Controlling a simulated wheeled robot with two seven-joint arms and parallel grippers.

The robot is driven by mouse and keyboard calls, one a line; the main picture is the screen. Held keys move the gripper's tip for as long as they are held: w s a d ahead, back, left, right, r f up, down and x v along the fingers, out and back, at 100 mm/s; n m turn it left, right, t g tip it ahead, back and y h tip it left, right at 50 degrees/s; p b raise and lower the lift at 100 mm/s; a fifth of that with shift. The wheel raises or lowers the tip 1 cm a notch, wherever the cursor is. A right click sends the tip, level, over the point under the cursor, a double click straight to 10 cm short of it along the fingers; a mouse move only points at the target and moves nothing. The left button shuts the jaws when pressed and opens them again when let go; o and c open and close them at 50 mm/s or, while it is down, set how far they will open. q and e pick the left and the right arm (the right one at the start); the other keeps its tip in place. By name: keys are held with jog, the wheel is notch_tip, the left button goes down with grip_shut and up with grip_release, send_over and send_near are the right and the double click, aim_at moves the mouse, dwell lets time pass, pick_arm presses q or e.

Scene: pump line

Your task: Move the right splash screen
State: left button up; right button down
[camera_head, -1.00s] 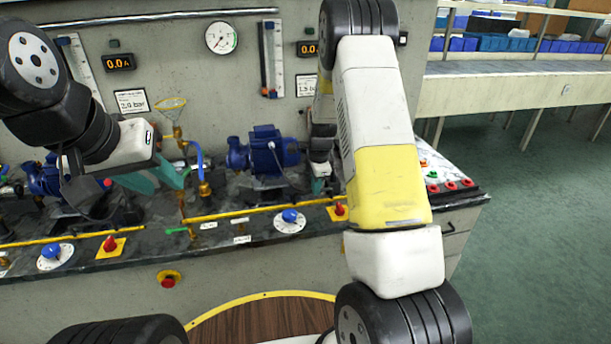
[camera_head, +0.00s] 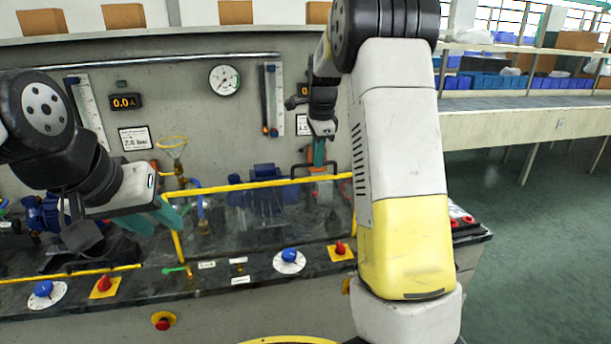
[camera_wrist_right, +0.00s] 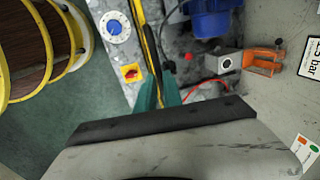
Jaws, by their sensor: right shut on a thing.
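The right splash screen (camera_head: 235,222) is a clear panel with a yellow frame. It stands raised in front of the right blue pump (camera_head: 265,185), which shows blurred through it. My right gripper (camera_head: 319,155) is at the dark handle on the screen's top bar, near its right end, and is shut on it. In the right wrist view its teal fingers (camera_wrist_right: 158,92) straddle the dark handle beside the yellow bar (camera_wrist_right: 151,45). My left gripper (camera_head: 158,216) hangs over the bench left of the screen; its finger gap is unclear. My right arm hides the screen's right end.
Blue knobs (camera_head: 290,257) and red switches on yellow plates (camera_head: 341,249) line the bench front. A brass fitting with a wire funnel (camera_head: 173,147) stands beside the screen's left end. The panel wall with a gauge (camera_head: 224,79) rises behind. Floor is clear at right.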

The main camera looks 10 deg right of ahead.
jog(key=shift+w+r, duration=0.1)
jog(key=shift+r, duration=1.15)
jog(key=c, duration=1.5)
grip_release()
jog(key=r, duration=0.2)
jog(key=s+r, duration=0.1)
jog(key=r, duration=0.4)
jog(key=shift+s+r, duration=0.3)
jog(key=shift+s, duration=0.05)
